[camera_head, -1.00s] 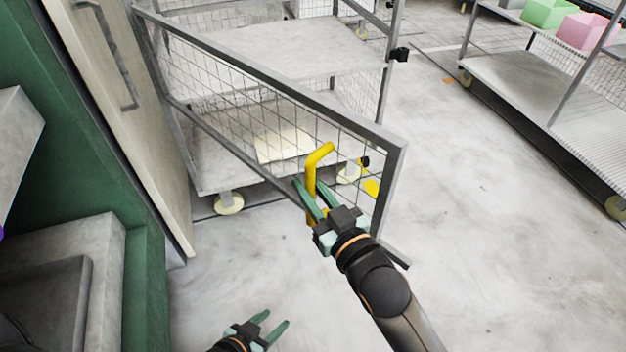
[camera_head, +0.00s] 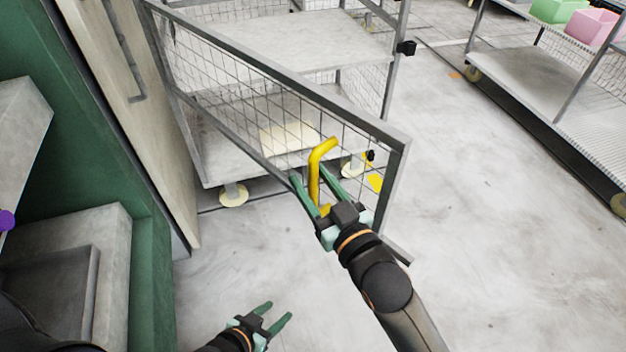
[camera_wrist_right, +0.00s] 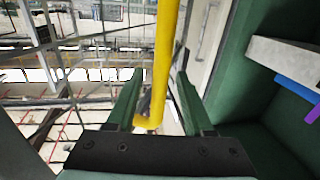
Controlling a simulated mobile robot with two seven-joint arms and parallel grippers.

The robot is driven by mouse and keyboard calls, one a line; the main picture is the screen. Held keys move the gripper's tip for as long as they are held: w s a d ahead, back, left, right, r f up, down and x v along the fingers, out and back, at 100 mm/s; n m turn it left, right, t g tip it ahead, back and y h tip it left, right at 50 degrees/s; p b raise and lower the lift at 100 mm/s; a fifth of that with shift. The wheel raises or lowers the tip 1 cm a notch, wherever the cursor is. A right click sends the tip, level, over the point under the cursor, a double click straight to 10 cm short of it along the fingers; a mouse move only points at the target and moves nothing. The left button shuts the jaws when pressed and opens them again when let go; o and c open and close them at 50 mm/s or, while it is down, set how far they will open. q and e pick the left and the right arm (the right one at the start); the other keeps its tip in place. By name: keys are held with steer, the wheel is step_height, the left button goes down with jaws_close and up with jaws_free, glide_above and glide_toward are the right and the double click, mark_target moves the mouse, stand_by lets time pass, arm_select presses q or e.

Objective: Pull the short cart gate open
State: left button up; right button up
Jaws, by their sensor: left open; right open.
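The short cart gate (camera_head: 285,82) is a grey framed wire-mesh panel, swung out from the cart at an angle. Its yellow handle (camera_head: 315,172) stands upright near the gate's free end. My right gripper (camera_head: 318,175) is open, with its green fingers on either side of the handle. In the right wrist view the yellow bar (camera_wrist_right: 165,60) runs between the two open fingers (camera_wrist_right: 158,100), with visible gaps beside it. My left gripper (camera_head: 277,312) is open and empty, low over the floor, away from the gate.
The cart's shelf (camera_head: 290,40) is behind the gate. A green machine (camera_head: 150,235) with a beige door (camera_head: 135,110) stands at the left. Another cart (camera_head: 520,75) carries a green box (camera_head: 560,10) and a pink box (camera_head: 592,26) at the right. The floor between is clear.

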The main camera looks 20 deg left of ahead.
steer(key=shift+s+d, duration=0.2)
steer(key=p+v, duration=0.4)
steer(key=v, duration=0.8)
steer(key=shift+p, duration=0.35)
